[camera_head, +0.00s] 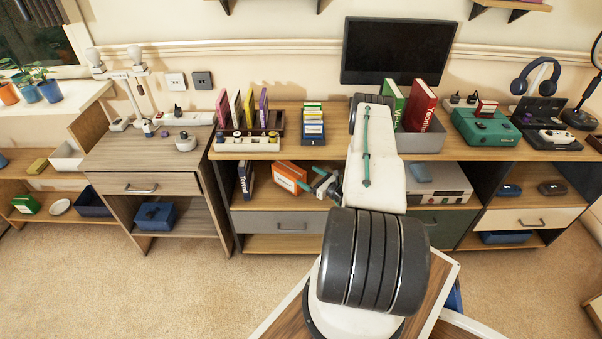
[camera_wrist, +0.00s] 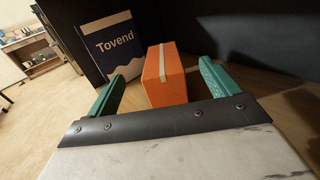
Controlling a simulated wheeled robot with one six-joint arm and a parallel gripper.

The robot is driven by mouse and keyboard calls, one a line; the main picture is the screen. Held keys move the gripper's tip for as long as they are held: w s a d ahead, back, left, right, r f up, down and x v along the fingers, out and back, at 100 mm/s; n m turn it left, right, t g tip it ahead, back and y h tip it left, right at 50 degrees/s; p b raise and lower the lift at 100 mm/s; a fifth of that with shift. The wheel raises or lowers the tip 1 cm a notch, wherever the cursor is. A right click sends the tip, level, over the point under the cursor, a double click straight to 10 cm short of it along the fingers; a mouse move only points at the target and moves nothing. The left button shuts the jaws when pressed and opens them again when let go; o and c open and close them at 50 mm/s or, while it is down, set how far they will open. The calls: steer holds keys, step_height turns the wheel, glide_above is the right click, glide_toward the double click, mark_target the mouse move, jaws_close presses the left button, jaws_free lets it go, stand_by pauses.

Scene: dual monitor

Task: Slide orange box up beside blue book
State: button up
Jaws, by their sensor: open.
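The orange box (camera_head: 289,178) lies on the shelf under the desktop, right of the blue book (camera_head: 245,181), which stands upright at the shelf's left side. In the wrist view the orange box (camera_wrist: 165,75), with a pale strip over its top, is between my gripper's two green fingers. The blue book (camera_wrist: 116,46), marked "Tovend", is behind and to the left, with a gap between it and the box. My gripper (camera_wrist: 160,84) is open, with space between the fingers and the box. My gripper also shows in the head view (camera_head: 317,184), just right of the box.
The shelf has a dark left side wall (camera_wrist: 68,35) and a dark back. A white device (camera_head: 437,184) stands on the shelf further right. The desktop above carries book racks and a monitor (camera_head: 398,51). A grey drawer (camera_head: 280,223) is below.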

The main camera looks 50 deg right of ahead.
mark_target(289, 176)
steer(key=shift+w, duration=0.1)
step_height(289, 176, down, 8)
steer(key=shift+a+r, duration=0.1)
steer(key=w, duration=0.7)
steer(key=shift+w, duration=0.2)
steer(key=c, duration=1.2)
